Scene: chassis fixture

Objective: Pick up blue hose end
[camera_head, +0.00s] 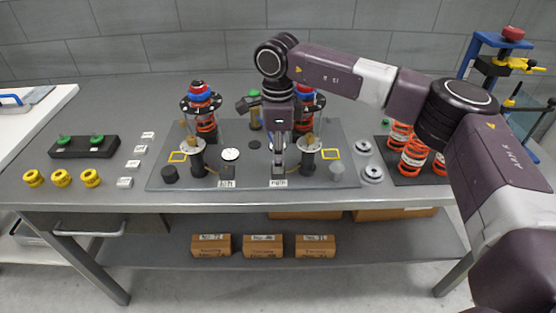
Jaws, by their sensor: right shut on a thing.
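My right gripper (279,170) points straight down over the right half of the grey fixture plate (240,183), just behind the front label (279,183). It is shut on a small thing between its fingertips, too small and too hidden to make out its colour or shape. I cannot make out a blue hose end anywhere. A thin orange-brown line curves beside the fingers, next to the right black post (309,160). The right spring strut (309,97), with a blue and red top, is partly hidden behind my wrist. My left gripper is not in view.
A left strut (203,105) and black post (198,158) stand on the plate. Yellow rings (61,178), a black tray (84,147) and white blocks (133,164) lie left. Silver discs (372,174) and orange springs (411,160) are right. A blue press (486,55) stands far right.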

